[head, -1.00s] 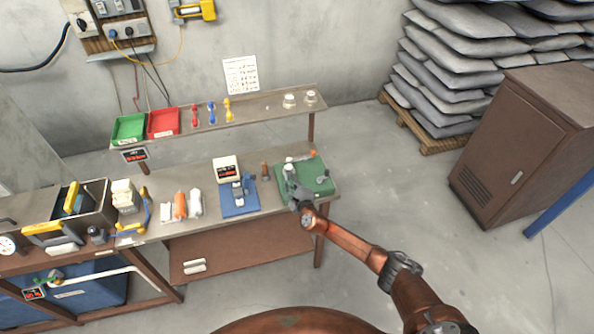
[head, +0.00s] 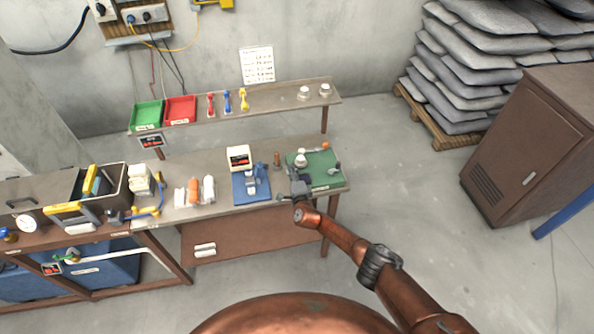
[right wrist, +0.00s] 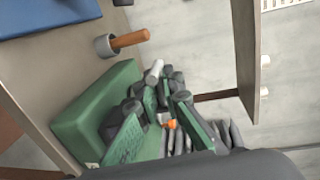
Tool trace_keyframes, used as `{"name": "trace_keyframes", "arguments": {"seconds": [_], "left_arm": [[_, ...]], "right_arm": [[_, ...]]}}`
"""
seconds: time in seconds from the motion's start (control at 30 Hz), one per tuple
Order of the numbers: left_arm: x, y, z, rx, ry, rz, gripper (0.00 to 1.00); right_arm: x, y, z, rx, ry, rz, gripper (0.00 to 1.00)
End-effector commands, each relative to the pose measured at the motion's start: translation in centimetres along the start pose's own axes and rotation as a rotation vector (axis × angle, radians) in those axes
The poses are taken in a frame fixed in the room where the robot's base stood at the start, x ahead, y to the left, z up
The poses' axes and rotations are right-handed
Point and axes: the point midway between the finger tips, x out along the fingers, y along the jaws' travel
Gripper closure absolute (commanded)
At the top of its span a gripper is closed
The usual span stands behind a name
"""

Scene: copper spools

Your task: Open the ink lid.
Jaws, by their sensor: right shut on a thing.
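A green base (head: 328,182) lies on the right end of the bench, with a white knob-like part (head: 300,158), a small grey piece and an orange tip (head: 325,146) on it. My right gripper (head: 300,186) is at the base's front left, shut on a part I take for the ink lid; my fingers mostly hide it. In the right wrist view the green base (right wrist: 82,112) lies left of and under my dark fingers (right wrist: 160,120). The white part (right wrist: 153,72) stands just beyond them, and the orange tip (right wrist: 169,124) shows between them. My left gripper is out of view.
Further left are a blue stand (head: 240,191) and a white display box (head: 238,153). A raised shelf (head: 275,103) runs behind.

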Motion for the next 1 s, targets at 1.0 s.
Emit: {"name": "trace_keyframes", "arguments": {"seconds": [1.0], "left_arm": [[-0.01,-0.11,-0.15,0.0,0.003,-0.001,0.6]], "right_arm": [[-0.25,0.07,0.15,-0.001,-0.002,0.001,0.73]]}}
